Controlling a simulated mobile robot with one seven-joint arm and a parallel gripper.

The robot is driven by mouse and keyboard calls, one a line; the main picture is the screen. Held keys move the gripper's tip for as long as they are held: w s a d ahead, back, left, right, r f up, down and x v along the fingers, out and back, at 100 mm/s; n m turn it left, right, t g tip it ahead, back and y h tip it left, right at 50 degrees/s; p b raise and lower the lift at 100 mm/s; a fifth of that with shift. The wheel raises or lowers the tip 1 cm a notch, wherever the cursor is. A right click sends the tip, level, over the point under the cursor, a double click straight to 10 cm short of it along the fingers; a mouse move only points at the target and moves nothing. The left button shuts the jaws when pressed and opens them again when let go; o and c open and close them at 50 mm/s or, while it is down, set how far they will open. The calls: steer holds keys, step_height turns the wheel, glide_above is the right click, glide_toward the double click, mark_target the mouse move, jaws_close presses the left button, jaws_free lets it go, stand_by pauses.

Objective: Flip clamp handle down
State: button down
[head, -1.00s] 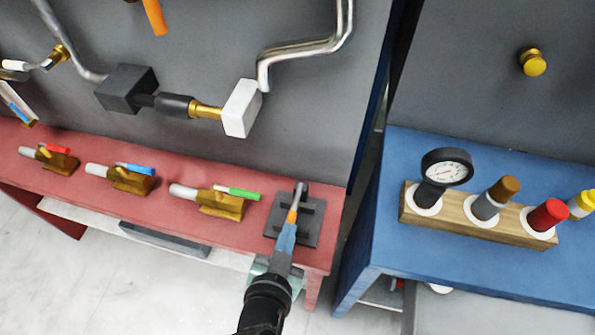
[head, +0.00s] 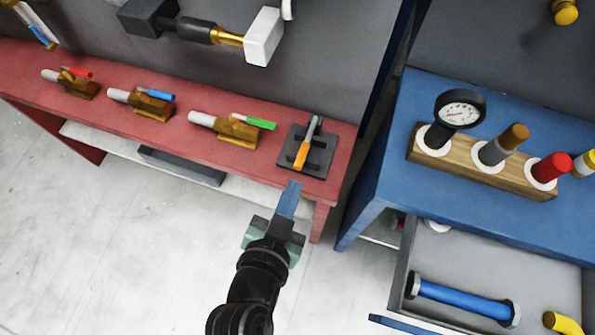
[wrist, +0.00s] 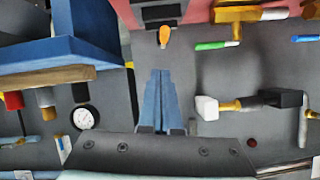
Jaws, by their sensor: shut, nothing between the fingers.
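The clamp (head: 307,149) sits on its dark base at the right end of the red bench in the head view. Its orange handle (head: 301,155) points toward the bench's front edge, and a grey metal arm rises behind it. How far down the handle lies is hard to tell. In the wrist view the orange handle tip (wrist: 164,36) shows beyond my fingers. My gripper (head: 293,184) has its blue fingers shut and empty, just in front of the bench edge and apart from the handle. It also shows in the wrist view (wrist: 159,75).
Valves with green (head: 254,122), blue (head: 156,94) and red (head: 77,72) handles stand left of the clamp. A blue bench (head: 480,210) at right holds a wooden rack (head: 470,170) with a gauge. Its open drawer holds a blue cylinder (head: 462,300). Floor at front left is clear.

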steer(key=shift+v, duration=0.75)
steer(key=shift+f, duration=0.1)
steer(key=w+d+r+n+t+p, duration=0.1)
steer(key=w+r+t, duration=0.3)
steer(key=r, duration=0.7)
steer(key=w+r+t+p, duration=0.1)
steer(key=w+r, duration=0.4)
steer(key=r, duration=0.6)
steer(key=w+d+r+n+t+p, duration=0.1)
steer(key=w+r+t, duration=0.3)
steer(key=r, duration=0.7)
steer(key=s+r+n+t+y+p, duration=0.1)
steer(key=s+r+t, duration=0.2)
steer(key=r, duration=1)
steer(key=s+r+n+t+y+p, duration=0.1)
steer(key=s+r+n+t+y, duration=0.1)
steer(key=r, duration=1.2)
steer(key=shift+s+a+r+t+p, duration=0.15)
steer(key=shift+s+t+p, duration=0.15)
steer(key=shift+s+t, duration=0.35)
steer(key=shift+s, duration=0.2)
